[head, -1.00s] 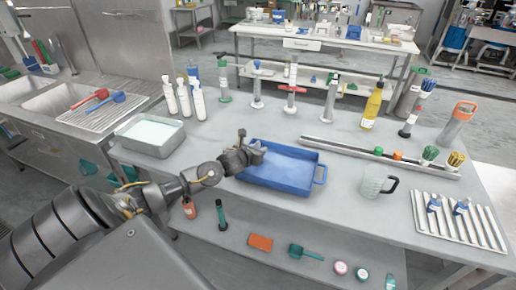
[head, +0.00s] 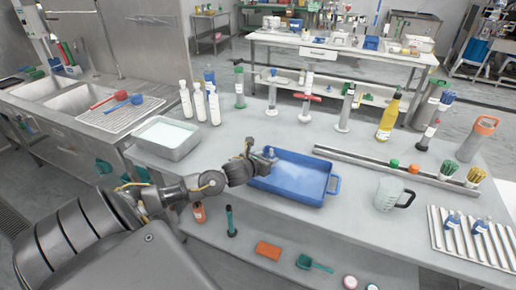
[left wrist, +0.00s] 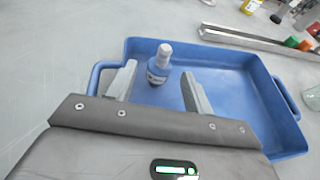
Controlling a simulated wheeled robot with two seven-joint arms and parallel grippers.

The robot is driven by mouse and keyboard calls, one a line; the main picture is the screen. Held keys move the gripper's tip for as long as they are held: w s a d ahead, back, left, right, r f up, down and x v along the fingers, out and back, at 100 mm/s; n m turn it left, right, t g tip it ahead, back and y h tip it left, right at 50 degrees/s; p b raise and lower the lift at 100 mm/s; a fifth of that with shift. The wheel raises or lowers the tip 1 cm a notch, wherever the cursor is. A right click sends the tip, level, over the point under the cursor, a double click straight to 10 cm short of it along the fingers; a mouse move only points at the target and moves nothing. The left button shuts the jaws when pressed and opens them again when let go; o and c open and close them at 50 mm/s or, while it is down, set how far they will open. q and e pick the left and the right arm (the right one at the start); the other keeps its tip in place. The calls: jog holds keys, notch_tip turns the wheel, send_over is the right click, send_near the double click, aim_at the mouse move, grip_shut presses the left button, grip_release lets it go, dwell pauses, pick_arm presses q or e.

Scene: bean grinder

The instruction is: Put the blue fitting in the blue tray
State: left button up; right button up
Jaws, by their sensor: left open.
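The blue tray (head: 330,188) lies on the table in front of me. A small blue fitting (left wrist: 159,64) with a pale top and a label stands upright inside the tray, near its left end; it also shows in the head view (head: 269,153). My left gripper (left wrist: 158,82) is open, with one finger on each side of the fitting and gaps visible between; in the head view it is at the tray's left end (head: 259,160). My right gripper is not in view.
A metal pan (head: 167,138) and white bottles (head: 199,103) stand left and behind the tray. A long rail (head: 345,157) lies behind it. A clear jug (head: 388,193) stands to its right. The table between jug and rack is mostly clear.

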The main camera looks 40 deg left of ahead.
pick_arm(q)
jog(key=b+v, duration=0.1)
jog(key=v, duration=0.7)
dwell(0.4)
